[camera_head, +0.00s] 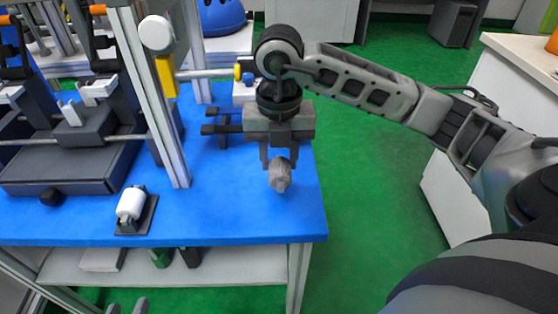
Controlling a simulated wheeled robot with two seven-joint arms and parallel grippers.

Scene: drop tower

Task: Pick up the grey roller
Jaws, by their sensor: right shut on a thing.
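The grey roller (280,178) is between the fingers of my right gripper (279,162), near the right end of the blue table (235,222). The right gripper points down and is shut on the roller. I cannot tell whether the roller touches the tabletop.
A white roller (131,203) rests in a dark holder on the table. A metal frame (150,95) with a yellow piece (166,76) stands left of my right gripper. A grey machine (65,150) stands further left. Green floor lies open to the right.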

